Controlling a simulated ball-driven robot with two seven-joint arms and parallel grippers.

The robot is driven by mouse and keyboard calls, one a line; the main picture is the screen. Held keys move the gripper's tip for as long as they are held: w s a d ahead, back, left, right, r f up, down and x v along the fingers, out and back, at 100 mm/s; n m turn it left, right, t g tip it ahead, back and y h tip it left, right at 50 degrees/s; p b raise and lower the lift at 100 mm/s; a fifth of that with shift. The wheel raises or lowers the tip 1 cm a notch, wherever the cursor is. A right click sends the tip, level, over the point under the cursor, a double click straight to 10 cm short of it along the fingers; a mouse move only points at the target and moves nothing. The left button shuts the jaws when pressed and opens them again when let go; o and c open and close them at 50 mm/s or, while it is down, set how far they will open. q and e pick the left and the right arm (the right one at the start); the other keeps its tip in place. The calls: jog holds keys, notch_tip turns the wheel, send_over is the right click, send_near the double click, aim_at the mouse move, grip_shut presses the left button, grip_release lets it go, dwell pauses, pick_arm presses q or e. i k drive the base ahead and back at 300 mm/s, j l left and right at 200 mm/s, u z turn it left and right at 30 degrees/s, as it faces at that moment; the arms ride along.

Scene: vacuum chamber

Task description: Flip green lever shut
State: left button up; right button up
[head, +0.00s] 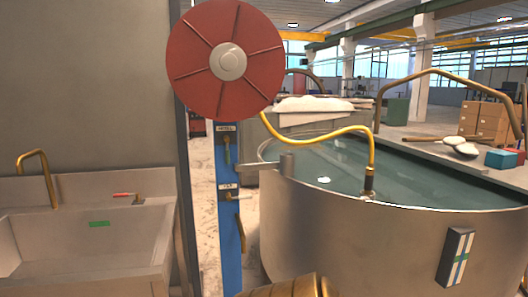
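I see no lever that is clearly green. A blue post (231,180) in the middle carries two brass-coloured levers under small white labels too small to read surely. The upper lever (227,150) hangs down below its label. The lower lever (240,232) also points downward, with a small pale fitting above it. A red-handled lever (124,195) sits on a brass tap on the sink's back ledge, its handle pointing left. Neither of my grippers can be made out. A ridged gold-brown shape at the bottom centre edge is cut off, and I cannot tell what it is.
A red hose reel (226,60) sits above the post.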

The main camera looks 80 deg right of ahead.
aim_at(226, 138)
jog(key=z, duration=2.35)
jog(key=i+j, duration=0.2)
jog(key=i, duration=0.2)
jog(key=i+j, duration=0.15)
jog(key=i, duration=0.3)
jog(key=i+j+z, duration=0.1)
jog(key=i, duration=0.3)
jog(key=j+z, duration=0.1)
jog(key=z, duration=1.05)
